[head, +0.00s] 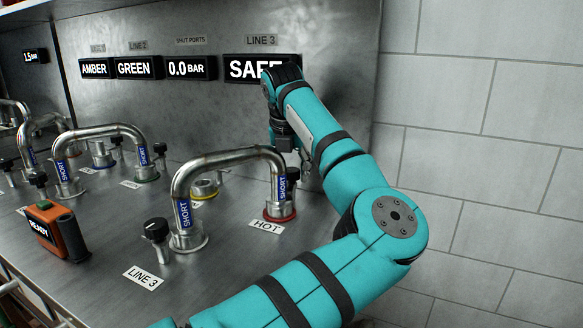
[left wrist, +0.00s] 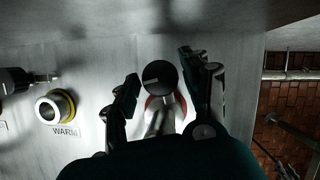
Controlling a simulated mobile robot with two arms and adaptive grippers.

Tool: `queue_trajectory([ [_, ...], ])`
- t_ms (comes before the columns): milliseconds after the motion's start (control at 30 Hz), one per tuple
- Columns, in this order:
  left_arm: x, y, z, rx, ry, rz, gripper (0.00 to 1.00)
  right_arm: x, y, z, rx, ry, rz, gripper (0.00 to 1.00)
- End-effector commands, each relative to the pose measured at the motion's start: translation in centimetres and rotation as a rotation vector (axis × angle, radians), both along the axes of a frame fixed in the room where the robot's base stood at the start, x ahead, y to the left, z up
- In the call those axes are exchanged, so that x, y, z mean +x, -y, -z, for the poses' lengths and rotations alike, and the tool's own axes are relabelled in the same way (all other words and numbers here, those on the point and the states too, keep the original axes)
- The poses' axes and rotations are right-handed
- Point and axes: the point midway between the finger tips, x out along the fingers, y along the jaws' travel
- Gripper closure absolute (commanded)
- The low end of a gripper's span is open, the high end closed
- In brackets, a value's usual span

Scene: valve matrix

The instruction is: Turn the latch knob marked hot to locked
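The hot latch knob (left wrist: 160,77) is round and black with a pale line across its top. It stands by the red-ringed port, and in the head view the black knob (head: 292,174) shows behind the HOT label (head: 266,226). My left gripper (left wrist: 168,76) is open, with one finger on each side of the knob and visible gaps between. In the head view my left gripper (head: 290,143) hangs just above the knob, partly hidden by its own arm. A curved metal pipe (head: 225,158) with a SHORT tag ends at the red ring (head: 280,214). My right gripper is not in view.
A yellow-ringed WARM port (left wrist: 55,107) lies left of the knob in the wrist view. Another black knob (head: 156,229) stands near the LINE 3 label (head: 143,277). An orange READY box (head: 57,230) sits at the left. A SAFE display (head: 250,68) is on the back panel.

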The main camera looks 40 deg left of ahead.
Motion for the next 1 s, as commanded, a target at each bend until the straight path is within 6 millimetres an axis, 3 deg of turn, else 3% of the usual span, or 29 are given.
queue_trajectory([
  [233,-0.5,0.4,-1.7,0.0,0.004,0.001,0.53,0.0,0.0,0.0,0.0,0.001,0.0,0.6],
  [500,-2.4,1.5,-7.1,0.002,0.003,0.001,0.53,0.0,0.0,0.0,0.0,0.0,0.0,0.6],
  [700,-3.4,2.2,-10.0,0.0,0.001,0.001,0.53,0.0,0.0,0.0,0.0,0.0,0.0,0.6],
  [1000,-3.9,2.4,-11.1,0.001,0.0,0.0,0.53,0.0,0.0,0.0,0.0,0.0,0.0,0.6],
])
